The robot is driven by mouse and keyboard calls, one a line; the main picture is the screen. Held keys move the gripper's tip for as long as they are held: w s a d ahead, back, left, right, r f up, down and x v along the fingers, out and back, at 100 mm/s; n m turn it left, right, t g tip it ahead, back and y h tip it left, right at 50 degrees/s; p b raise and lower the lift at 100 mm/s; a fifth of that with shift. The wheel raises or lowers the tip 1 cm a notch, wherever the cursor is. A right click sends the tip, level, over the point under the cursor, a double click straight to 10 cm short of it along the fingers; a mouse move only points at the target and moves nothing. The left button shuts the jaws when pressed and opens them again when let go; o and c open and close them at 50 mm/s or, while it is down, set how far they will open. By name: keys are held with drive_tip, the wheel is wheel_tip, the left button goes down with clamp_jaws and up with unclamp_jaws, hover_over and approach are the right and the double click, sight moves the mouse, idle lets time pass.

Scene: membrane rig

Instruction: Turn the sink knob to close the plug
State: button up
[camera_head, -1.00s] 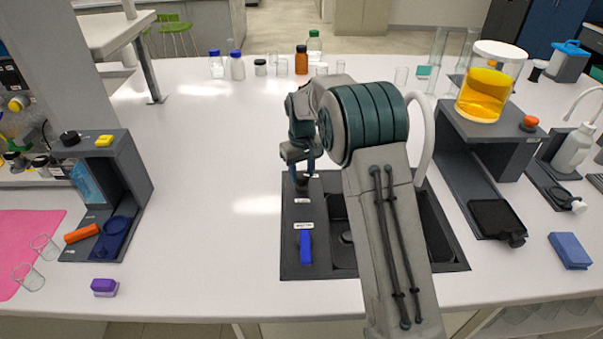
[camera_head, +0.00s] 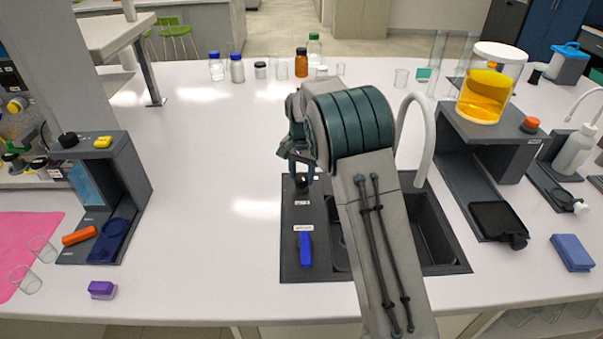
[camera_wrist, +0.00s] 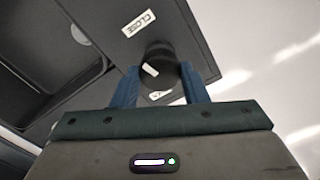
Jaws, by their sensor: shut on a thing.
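The sink knob (camera_wrist: 160,66) is a round black knob with a pale mark on its top, on the dark panel at the sink's left side. In the head view the knob (camera_head: 301,183) shows just below my gripper. My gripper (camera_wrist: 160,84) is shut on the knob, with one blue finger on each side of it. A CLOSE label (camera_wrist: 138,23) lies on the panel, and a second label beside the knob is partly hidden. The sink (camera_head: 447,262) is partly covered by my arm. I cannot make out the plug.
A blue lever (camera_head: 305,249) sits on the panel in front of the knob. A white faucet (camera_head: 424,150) arches behind the sink. A grey stand with an orange-filled vessel (camera_head: 486,95) is at right.

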sight(302, 176)
drive_tip(key=shift+r+m, duration=0.1)
drive_tip(key=shift+m, duration=1.5)
drive_tip(key=o, duration=1)
drive_tip(key=shift+c, duration=0.2)
wheel_tip(302, 176, up, 14)
drive_tip(key=shift+b, duration=0.45)
